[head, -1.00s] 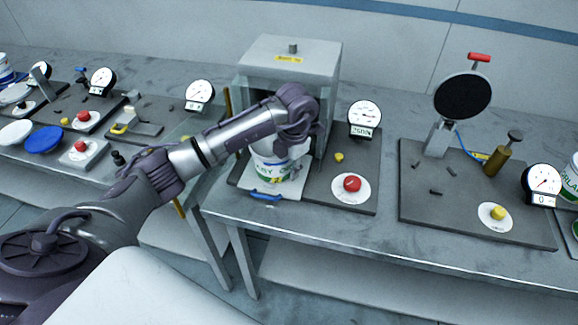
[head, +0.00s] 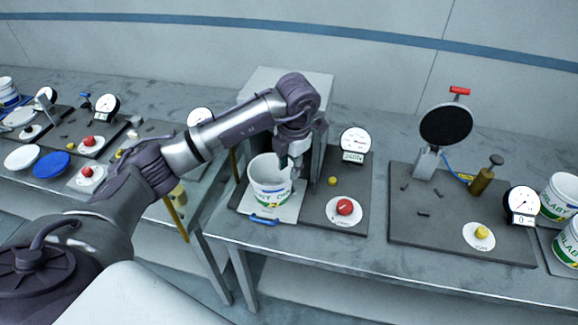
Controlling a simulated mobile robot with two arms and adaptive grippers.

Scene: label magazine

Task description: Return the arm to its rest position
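My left arm reaches in from the left, and its gripper (head: 290,168) points down above the right rim of a white labelled bucket (head: 268,190). The fingers are small and partly dark against the box, so I cannot tell whether they are open or shut. The bucket stands upright and open-topped on a white plate with a blue handle (head: 264,221), in front of the grey box (head: 262,85). My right gripper is not in view.
Right of the bucket are a gauge (head: 355,142) and a red button (head: 344,207). Further right stands a station with a black disc (head: 446,124), and two more buckets (head: 560,197) at the edge. Lids (head: 52,165) lie on the left table. Free room lies above the tables.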

